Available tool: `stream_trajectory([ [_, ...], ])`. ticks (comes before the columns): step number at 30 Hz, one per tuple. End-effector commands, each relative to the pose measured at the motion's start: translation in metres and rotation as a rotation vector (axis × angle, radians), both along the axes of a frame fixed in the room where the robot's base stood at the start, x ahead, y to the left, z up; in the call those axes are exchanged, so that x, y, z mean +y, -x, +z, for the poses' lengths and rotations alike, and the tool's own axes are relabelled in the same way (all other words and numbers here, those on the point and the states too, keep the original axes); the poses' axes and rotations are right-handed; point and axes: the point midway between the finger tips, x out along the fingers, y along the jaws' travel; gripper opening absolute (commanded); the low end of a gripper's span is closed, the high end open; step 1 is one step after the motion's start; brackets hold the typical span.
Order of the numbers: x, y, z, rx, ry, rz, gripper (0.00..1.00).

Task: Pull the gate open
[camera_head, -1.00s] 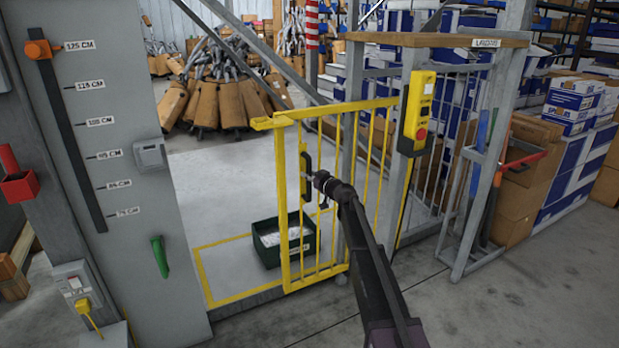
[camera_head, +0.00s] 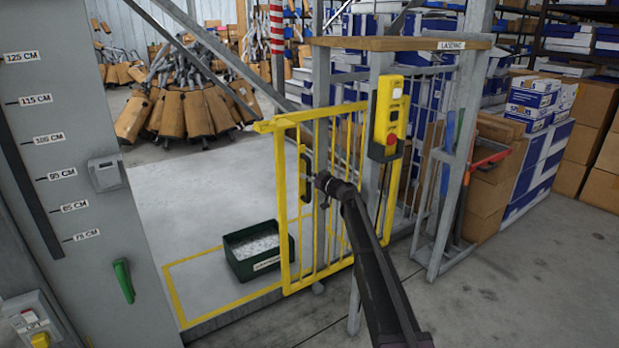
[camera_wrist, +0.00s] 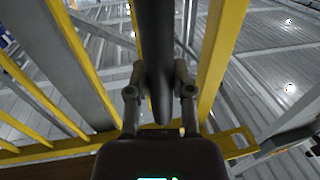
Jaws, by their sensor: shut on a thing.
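The yellow barred gate (camera_head: 284,210) stands swung partly open on the near side of the caged area, its free edge to the left. A dark vertical handle (camera_head: 304,168) is fixed near that free edge. My gripper (camera_head: 316,181) is at the handle, reaching in from the right. In the wrist view, the two fingers of my gripper (camera_wrist: 160,95) are on either side of the dark handle bar (camera_wrist: 154,45) and shut on it. Yellow gate bars (camera_wrist: 225,40) rise on both sides there. The exact finger contact is partly hidden.
A green bin (camera_head: 258,262) sits on the floor behind the gate, inside a yellow floor outline. A grey panel with a height scale (camera_head: 75,150) stands at left. A yellow control box (camera_head: 388,118) hangs on a post at right. Grey floor in front is clear.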

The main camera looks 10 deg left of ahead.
Motion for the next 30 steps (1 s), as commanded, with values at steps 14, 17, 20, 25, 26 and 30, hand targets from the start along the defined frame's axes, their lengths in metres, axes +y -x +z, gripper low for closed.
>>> stream_trajectory([
  [14, 0.015, 0.007, 0.0, 0.0, 0.001, 0.016, 0.65],
  [17, 0.016, 0.007, 0.0, 0.0, 0.001, 0.016, 0.65],
  [20, 0.016, 0.006, 0.0, 0.0, 0.001, 0.016, 0.65],
  [25, 0.014, 0.007, 0.0, 0.0, 0.001, 0.015, 0.65],
  [26, 0.013, 0.008, 0.0, 0.0, 0.001, 0.015, 0.65],
  [30, 0.006, 0.014, 0.0, 0.0, 0.001, 0.015, 0.65],
])
